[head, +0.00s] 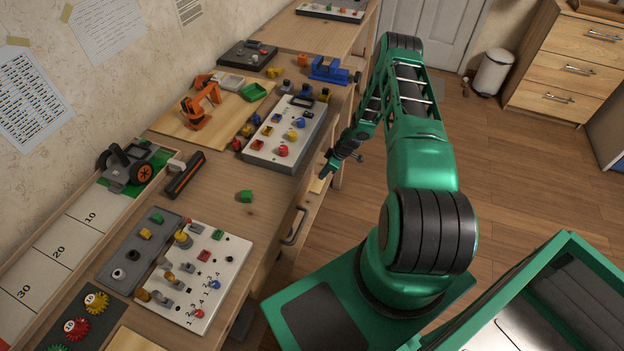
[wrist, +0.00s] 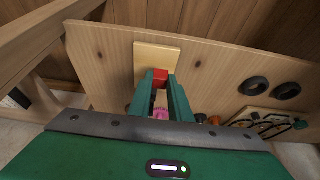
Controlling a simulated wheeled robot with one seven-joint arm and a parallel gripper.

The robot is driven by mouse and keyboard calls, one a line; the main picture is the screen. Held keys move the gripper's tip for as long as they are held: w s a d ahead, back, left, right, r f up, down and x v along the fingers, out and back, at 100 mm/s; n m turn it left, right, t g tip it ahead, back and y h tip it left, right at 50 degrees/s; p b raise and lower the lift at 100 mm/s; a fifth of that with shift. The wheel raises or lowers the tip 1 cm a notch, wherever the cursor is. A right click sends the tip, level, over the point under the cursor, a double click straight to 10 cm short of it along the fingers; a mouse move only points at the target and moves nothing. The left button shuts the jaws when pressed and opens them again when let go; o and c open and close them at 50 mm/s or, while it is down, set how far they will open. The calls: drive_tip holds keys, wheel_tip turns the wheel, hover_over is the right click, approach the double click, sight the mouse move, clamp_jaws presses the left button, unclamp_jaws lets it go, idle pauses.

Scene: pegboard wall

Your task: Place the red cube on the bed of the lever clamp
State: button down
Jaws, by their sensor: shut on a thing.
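My gripper (wrist: 160,83) is shut on the red cube (wrist: 160,75) in the wrist view; the cube shows between its two green fingertips. A pale square wooden plate (wrist: 155,55) lies directly beyond the cube; I cannot tell whether they touch. In the head view my gripper (head: 324,172) hangs beside the front edge of the long workbench, and the cube in it cannot be made out. I cannot identify the lever clamp for certain in either view.
Black rings (wrist: 253,86) sit on a wooden panel (wrist: 110,65). Floor right of my arm is open.

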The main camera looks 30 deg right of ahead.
drive_tip(key=w+f, duration=0.1)
drive_tip(key=w+a+f, duration=0.1)
drive_tip(key=w, duration=0.1)
drive_tip(key=w+a+f, duration=0.1)
drive_tip(key=w, duration=0.1)
drive_tip(key=shift+w+a+f, duration=0.1)
drive_tip(key=shift+a+f, duration=0.05)
drive_tip(key=shift+a, duration=0.05)
drive_tip(key=shift+f, duration=2.05)
drive_tip(key=c, duration=1.6)
unclamp_jaws()
drive_tip(key=shift+c, duration=0.2)
drive_tip(key=v, duration=1.2)
drive_tip(key=shift+a, duration=0.1)
